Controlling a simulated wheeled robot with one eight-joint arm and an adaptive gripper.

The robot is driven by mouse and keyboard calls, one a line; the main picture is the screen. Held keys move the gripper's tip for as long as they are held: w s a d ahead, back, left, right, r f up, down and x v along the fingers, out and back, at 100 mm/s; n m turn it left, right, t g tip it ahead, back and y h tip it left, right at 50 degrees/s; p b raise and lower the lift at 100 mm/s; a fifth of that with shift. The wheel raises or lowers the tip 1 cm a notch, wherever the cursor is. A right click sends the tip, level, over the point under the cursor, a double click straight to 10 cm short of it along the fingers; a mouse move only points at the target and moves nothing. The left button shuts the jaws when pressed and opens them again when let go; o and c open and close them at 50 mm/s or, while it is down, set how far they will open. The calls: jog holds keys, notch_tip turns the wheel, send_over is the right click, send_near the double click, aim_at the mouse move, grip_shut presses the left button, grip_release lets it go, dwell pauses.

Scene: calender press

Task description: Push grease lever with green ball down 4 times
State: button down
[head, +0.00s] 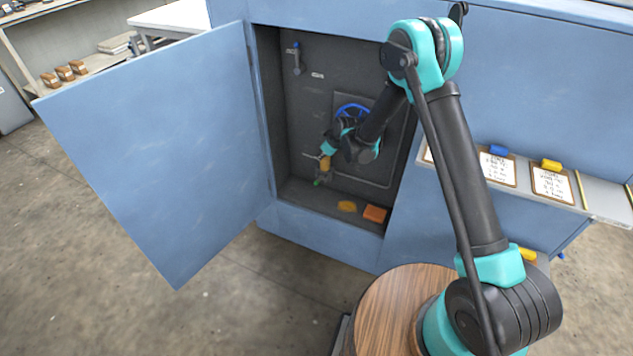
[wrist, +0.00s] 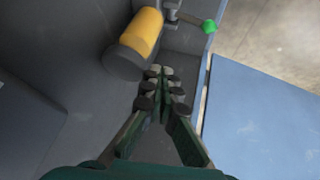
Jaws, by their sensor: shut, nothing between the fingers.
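The grease lever ends in a green ball (wrist: 209,26) at the upper right of the wrist view. Its thin rod runs left to a grey fitting beside a yellow-orange cylinder (wrist: 143,32). In the head view the green ball (head: 317,183) shows low inside the open cabinet, below the orange cylinder (head: 325,162). My gripper (wrist: 160,70) is shut and empty. In the wrist view its fingertips are below the cylinder and to the left of the ball, with a visible gap to the ball. In the head view my arm hides part of the cabinet's inside, and the fingertips are hard to make out.
The blue cabinet door (head: 160,150) stands open at the left. A blue handwheel (head: 352,111) is on the back wall behind my arm. An orange block (head: 375,214) and a yellow item (head: 347,206) lie on the cabinet floor. A blue-handled valve (head: 296,58) is at the upper left inside.

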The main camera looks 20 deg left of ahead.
aim_at(317, 182)
jog(key=shift+w+r, duration=0.2)
jog(key=shift+r, duration=0.35)
jog(key=shift+s+a+f, duration=0.1)
jog(key=shift+s+f, duration=0.4)
jog(key=shift+f, duration=0.9)
jog(key=shift+s+d+f, duration=0.1)
jog(key=shift+s+f, duration=0.45)
jog(key=shift+f, duration=0.8)
jog(key=shift+s+a+f, duration=0.1)
jog(key=shift+s+f, duration=0.4)
jog(key=shift+f, duration=0.9)
jog(key=shift+f, duration=0.1)
jog(key=shift+s+f, duration=0.15)
jog(key=shift+f, duration=0.1)
jog(key=shift+s+f, duration=0.35)
jog(key=shift+f, duration=0.45)
jog(key=shift+s+f, duration=0.3)
jog(key=shift+f, duration=0.5)
jog(key=shift+r, duration=0.1)
dwell(0.5)
jog(key=shift+w+r, duration=0.25)
jog(key=shift+r, duration=0.4)
jog(key=shift+w+r, duration=0.3)
jog(key=shift+r, duration=0.3)
jog(key=shift+w+r, duration=0.25)
jog(key=shift+r, duration=0.4)
